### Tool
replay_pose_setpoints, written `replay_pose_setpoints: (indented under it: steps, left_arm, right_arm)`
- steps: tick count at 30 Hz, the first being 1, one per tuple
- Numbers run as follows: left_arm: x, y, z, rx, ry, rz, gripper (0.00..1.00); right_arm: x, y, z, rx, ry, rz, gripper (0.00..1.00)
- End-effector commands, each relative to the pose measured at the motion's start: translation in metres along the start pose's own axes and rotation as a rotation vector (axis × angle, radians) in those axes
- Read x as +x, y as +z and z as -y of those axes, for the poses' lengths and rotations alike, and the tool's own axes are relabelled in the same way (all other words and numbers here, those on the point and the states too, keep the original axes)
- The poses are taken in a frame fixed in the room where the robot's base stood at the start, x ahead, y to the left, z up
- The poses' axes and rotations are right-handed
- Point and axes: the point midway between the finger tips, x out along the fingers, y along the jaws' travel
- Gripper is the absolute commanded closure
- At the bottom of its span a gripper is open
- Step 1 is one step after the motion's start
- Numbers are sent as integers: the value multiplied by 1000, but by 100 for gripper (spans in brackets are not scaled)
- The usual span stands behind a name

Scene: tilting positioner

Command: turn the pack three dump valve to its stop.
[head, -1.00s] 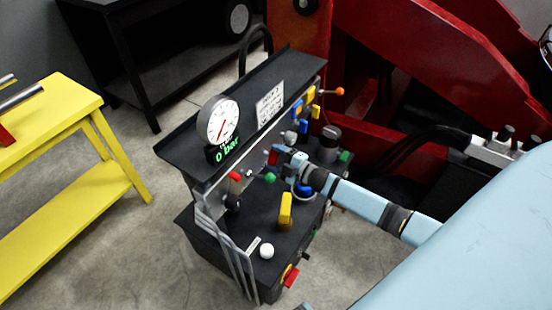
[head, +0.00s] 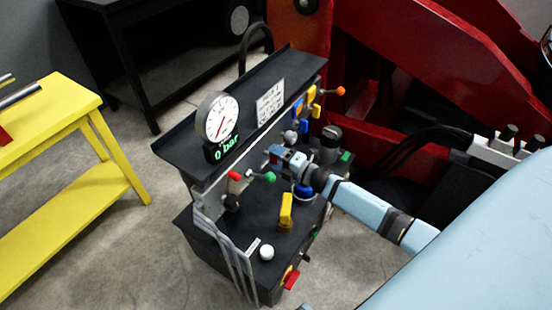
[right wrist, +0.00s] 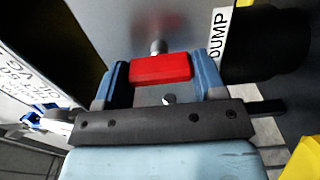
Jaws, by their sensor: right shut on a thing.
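The dump valve's red handle (right wrist: 161,69) sits on a short metal stem in the right wrist view, beside a white label reading DUMP (right wrist: 218,40). My right gripper (right wrist: 162,78) has its two blue fingers on either side of the red handle and is shut on it. In the head view, my right gripper (head: 280,158) reaches the front panel of the dark console (head: 258,222), largely hiding the handle. The pack number is not readable. My left gripper is not in view.
The gauge (head: 217,117) on top of the console has a display reading 0 bar. Red (head: 233,176), green (head: 266,176) and yellow (head: 286,210) controls stand close to my arm. A yellow bench (head: 80,127) is at left, with open floor between.

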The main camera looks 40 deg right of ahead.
Motion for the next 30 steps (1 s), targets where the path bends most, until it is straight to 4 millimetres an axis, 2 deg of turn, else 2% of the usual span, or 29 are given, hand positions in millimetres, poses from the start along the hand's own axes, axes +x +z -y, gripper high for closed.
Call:
replay_pose_setpoints:
  steps: [9,10,12,13,23,26,30]
  left_arm:
    - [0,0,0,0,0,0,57]
    - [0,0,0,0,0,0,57]
    - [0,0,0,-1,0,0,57]
    - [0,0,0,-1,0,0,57]
    - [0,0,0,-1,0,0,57]
    - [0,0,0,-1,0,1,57]
    - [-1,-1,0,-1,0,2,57]
  right_arm:
    - [0,0,0,-4,-1,-1,60]
    - [0,0,0,-4,-1,-1,29]
    - [0,0,0,-3,-1,-1,13]
    - [0,0,0,-3,-1,-1,11]
    - [-4,0,1,-2,-1,0,11]
    - [-16,-1,1,-1,-2,-1,11]
    - [-45,0,2,-2,-5,0,11]
